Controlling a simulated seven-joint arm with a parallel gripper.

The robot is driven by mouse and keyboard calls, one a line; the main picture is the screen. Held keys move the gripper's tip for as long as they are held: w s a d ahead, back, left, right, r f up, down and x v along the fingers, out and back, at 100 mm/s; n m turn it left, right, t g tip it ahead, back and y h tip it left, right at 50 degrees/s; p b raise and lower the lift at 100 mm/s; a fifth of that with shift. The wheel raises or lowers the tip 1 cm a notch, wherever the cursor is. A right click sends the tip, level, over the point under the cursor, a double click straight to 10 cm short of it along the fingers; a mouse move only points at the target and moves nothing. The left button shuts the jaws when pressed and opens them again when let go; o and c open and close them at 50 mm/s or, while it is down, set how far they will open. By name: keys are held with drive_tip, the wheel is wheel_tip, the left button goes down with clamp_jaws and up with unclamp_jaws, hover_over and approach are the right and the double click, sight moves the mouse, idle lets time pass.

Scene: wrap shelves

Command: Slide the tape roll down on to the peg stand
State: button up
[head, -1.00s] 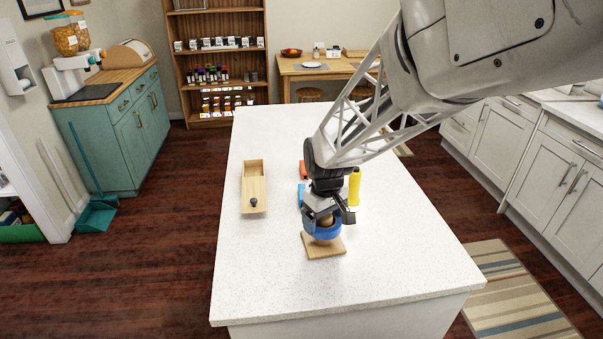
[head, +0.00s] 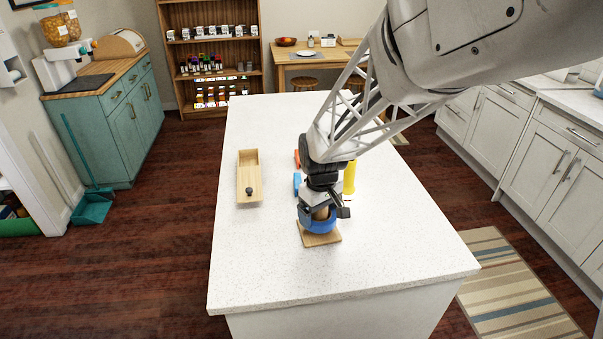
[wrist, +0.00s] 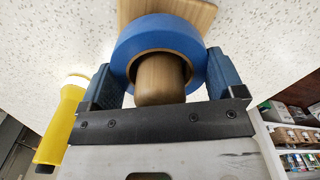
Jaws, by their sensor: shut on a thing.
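The blue tape roll (head: 321,226) is around the wooden peg in both views; it also shows in the wrist view (wrist: 135,45). The peg stand has a square wooden base (head: 330,240) on the white counter and a thick round peg (wrist: 160,80). The peg's top sticks up through the roll's hole. My gripper (wrist: 163,72) is shut on the roll, with one finger on each side of its outer edge. The roll is low over the base; whether it touches the base is hidden.
A yellow cylindrical object (head: 350,178) stands just behind my gripper on the right. Red (head: 297,158) and blue (head: 297,184) items lie behind it. The counter's front is clear.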

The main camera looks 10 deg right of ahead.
drive_tip(key=shift+f, duration=0.55)
drive_tip(key=o, duration=0.7)
drive_tip(key=shift+r, duration=0.15)
drive_tip(key=shift+r, duration=3.75)
drive_tip(key=shift+s+d+r, duration=0.1)
drive_tip(key=shift+s+r, duration=0.2)
drive_tip(key=shift+s, duration=0.05)
drive_tip(key=s+d+r+m+t, duration=0.1)
drive_tip(key=s+r+m, duration=0.1)
drive_tip(key=s, duration=0.5)
drive_tip(key=s+d+r+m, duration=0.1)
drive_tip(key=s+d+r, duration=0.1)
drive_tip(key=s, duration=0.6)
drive_tip(key=s+d+r+m+t, duration=0.1)
drive_tip(key=s+r, duration=0.3)
drive_tip(key=s, duration=0.4)
drive_tip(key=shift+s+d+r+m+t, duration=0.2)
drive_tip(key=shift+m+t, duration=0.1)
drive_tip(key=shift+m, duration=0.5)
